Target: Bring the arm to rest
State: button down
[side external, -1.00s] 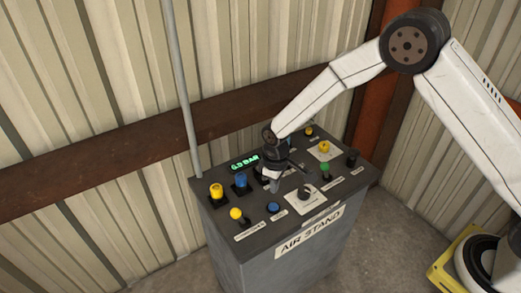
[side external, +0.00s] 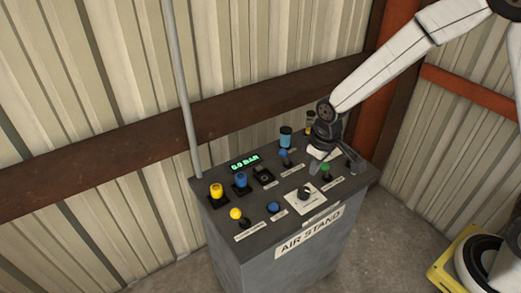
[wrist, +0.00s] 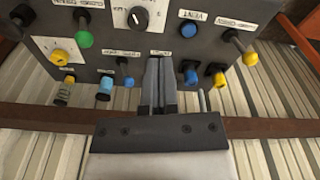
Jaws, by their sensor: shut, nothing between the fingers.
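My gripper (side external: 314,167) is over the right part of the air stand's (side external: 290,222) top panel, pointing down. Its fingers are together with nothing between them; they also show closed in the wrist view (wrist: 158,82). From the side view I cannot tell how far the fingertips are above the panel. The gripper hides part of the white plate at the panel's right. The green display (side external: 245,161) appears to read 0.0 BAR.
Close by are a green knob (side external: 325,169), a blue-topped lever (side external: 284,155) and a light blue cylinder (side external: 286,137). A rotary dial (side external: 304,193) sits at the front. A grey pole (side external: 183,90) and corrugated walls stand behind. Air above the panel's left is clear.

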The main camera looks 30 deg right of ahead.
jog(key=s+d+r+m, duration=0.1)
jog(key=s+d+r, duration=0.1)
jog(key=s, duration=0.4)
jog(key=s+d+r+m+t, duration=0.1)
jog(key=s+d+r+m, duration=0.1)
jog(key=s, duration=0.3)
jog(key=shift+s+d+r, duration=0.2)
jog(key=shift+s+d, duration=0.15)
jog(key=shift+d, duration=0.4)
